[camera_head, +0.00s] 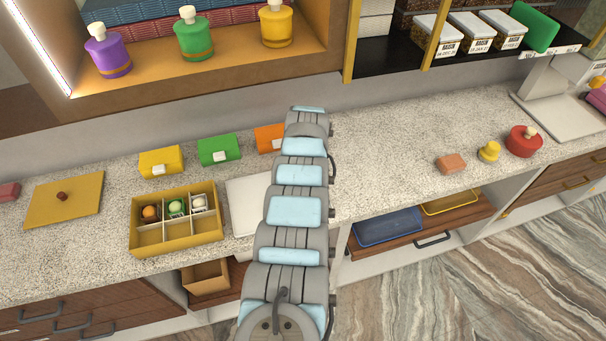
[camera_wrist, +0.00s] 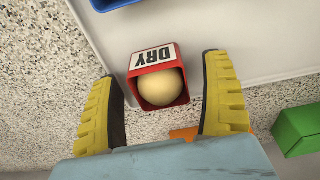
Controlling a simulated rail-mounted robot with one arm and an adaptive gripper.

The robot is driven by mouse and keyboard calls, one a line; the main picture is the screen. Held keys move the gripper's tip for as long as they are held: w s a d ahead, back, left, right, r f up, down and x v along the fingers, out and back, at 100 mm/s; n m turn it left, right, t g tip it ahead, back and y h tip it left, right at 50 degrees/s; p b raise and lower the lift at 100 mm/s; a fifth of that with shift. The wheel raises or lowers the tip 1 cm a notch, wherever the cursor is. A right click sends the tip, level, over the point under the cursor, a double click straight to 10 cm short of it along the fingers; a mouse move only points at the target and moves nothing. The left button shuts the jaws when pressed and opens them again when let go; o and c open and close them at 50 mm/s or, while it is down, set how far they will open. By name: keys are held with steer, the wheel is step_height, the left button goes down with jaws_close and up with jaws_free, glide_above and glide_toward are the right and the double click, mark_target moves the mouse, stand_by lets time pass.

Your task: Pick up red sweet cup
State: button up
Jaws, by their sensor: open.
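The red sweet cup (camera_wrist: 180,60) shows in the wrist view, a small square red cup with a white "DRY" label and a pale round sweet (camera_wrist: 162,87) inside. It is at the edge of a white board (camera_wrist: 215,35). My gripper (camera_wrist: 162,70) is open, with one yellow-padded finger on each side of the cup. Gaps show between both fingers and the cup. In the head view, my arm hides the gripper and the cup.
A yellow divided box (camera_head: 178,250) with several sweets stands left of the white board (camera_head: 247,208). Yellow (camera_head: 160,162), green (camera_head: 218,150) and orange (camera_head: 268,139) boxes stand behind. Counter right of my arm is mostly clear.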

steer(key=c, duration=1.3)
steer(key=shift+r, duration=0.1)
step_height(320, 180, up, 3)
steer(key=shift+w+a+p, duration=0.1)
steer(key=shift+p, duration=0.6)
steer(key=shift+s+a+r+p, duration=0.15)
steer(key=shift+s+r+p, duration=0.65)
steer(key=shift+s+r, duration=0.1)
steer(key=shift+s+a+r+p, duration=0.4)
steer(key=shift+s+r, duration=0.95)
steer(key=shift+s, duration=0.65)
steer(key=shift+s+a+r+p, duration=0.25)
steer(key=shift+s+a+r, duration=0.15)
steer(key=shift+s+r, duration=1.3)
steer(key=shift+s+a+r+p, duration=0.4)
steer(key=shift+s+r, duration=0.6)
steer(key=shift+s, duration=1.3)
steer(key=shift+f, duration=0.1)
